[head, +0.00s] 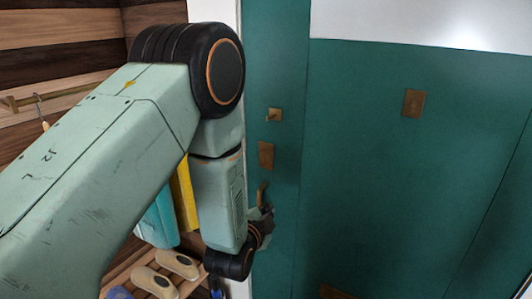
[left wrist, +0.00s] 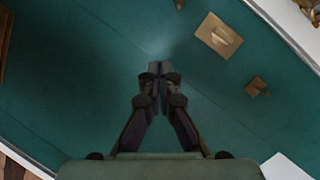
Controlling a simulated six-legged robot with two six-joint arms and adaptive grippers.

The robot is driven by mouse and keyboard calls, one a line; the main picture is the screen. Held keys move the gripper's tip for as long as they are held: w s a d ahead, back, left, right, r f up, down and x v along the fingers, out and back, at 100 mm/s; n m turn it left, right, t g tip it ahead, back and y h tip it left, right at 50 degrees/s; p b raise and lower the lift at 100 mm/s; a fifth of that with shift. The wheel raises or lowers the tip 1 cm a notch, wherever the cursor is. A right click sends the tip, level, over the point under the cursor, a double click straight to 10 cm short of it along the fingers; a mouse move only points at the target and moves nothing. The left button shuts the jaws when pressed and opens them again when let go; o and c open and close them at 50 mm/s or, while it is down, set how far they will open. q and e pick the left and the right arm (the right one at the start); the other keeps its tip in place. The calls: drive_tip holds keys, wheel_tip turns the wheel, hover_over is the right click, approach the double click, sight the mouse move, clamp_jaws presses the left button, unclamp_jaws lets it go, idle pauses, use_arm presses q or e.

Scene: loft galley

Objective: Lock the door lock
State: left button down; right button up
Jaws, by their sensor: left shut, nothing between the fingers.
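My left gripper (head: 266,212) is low in front of the door, well below the lock and next to the brass lever handle (head: 262,191). In the left wrist view its fingers (left wrist: 160,67) are shut and empty, apart from the lock. I cannot tell whether it touches the handle. My right gripper is not in view.
A white door frame (head: 225,12) runs along the left. Shoes (head: 178,264) stand on a slatted rack at lower left.

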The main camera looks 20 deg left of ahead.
sight(263, 159)
use_arm(q)
wheel_tip(263, 159, up, 6)
drive_tip(key=w+m+t+y, duration=0.1)
drive_tip(key=w+m+t, duration=0.1)
drive_tip(key=m, duration=0.4)
drive_tip(key=shift+w+a+r+t, duration=0.25)
drive_tip(key=shift+w+a+t, duration=0.15)
drive_tip(key=shift+t, duration=0.2)
drive_tip(key=w, duration=0.3)
drive_tip(key=w+a, duration=0.1)
drive_tip(key=w, duration=0.2)
drive_tip(key=w+p, duration=0.1)
drive_tip(key=w, duration=0.2)
drive_tip(key=shift+w+a, duration=0.3)
drive_tip(key=shift+w, duration=0.05)
drive_tip(key=a, duration=0.3)
drive_tip(key=shift+w+p, duration=0.2)
drive_tip(key=shift+p, duration=0.2)
drive_tip(key=shift+a, duration=0.6)
drive_tip(key=shift+d, duration=0.1)
drive_tip(key=shift+d, duration=0.1)
